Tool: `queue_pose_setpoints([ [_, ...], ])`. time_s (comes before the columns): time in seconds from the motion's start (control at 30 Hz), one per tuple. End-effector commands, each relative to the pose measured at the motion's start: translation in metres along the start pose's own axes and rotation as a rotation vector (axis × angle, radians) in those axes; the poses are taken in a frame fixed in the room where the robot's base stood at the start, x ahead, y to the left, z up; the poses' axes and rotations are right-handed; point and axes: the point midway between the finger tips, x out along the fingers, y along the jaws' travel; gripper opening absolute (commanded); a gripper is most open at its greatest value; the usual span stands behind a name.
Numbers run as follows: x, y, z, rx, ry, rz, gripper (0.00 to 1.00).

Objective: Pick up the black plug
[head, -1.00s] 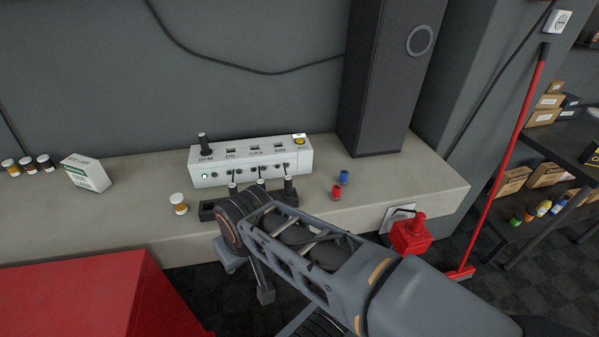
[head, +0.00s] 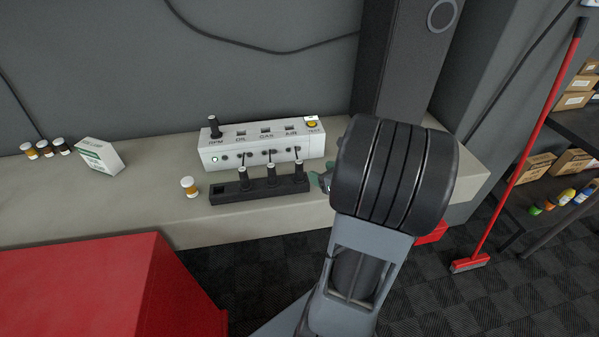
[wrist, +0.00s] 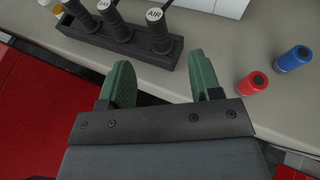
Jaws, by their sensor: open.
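Three upright black plugs stand in a black rack (head: 228,196) on the bench: a left one (head: 245,180), a middle one (head: 271,175) and a right one (head: 298,172). The rack's left slot is empty. Another black plug (head: 214,126) stands on the white box at RPM. The wrist view shows white-topped plugs marked GAS (wrist: 112,21) and AIR (wrist: 156,32).
The white box (head: 235,155) stands behind the rack, with thin cables at its front. A red cap (wrist: 252,83) and a blue cap (wrist: 293,58) lie right of my gripper. A small jar (head: 189,187) is left of the rack. A red cabinet (head: 90,290) stands in front.

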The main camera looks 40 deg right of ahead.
Motion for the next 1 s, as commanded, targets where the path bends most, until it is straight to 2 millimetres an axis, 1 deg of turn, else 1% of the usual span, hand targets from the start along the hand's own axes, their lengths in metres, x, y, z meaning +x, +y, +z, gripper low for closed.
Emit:
queue_pose_setpoints([
  [0.2, 0.045, 0.007, 0.001, 0.010, 0.006, -0.008, 0.58],
  [0.33, 0.068, 0.011, 0.001, 0.005, 0.010, -0.011, 0.58],
  [0.47, 0.081, 0.011, 0.002, 0.003, 0.010, -0.012, 0.58],
  [0.67, 0.088, 0.008, 0.001, 0.006, 0.006, -0.011, 0.58],
  [0.9, 0.116, 0.004, -0.002, 0.011, 0.002, -0.008, 0.58],
  [1.0, 0.124, 0.002, -0.003, 0.012, 0.000, -0.009, 0.58],
])
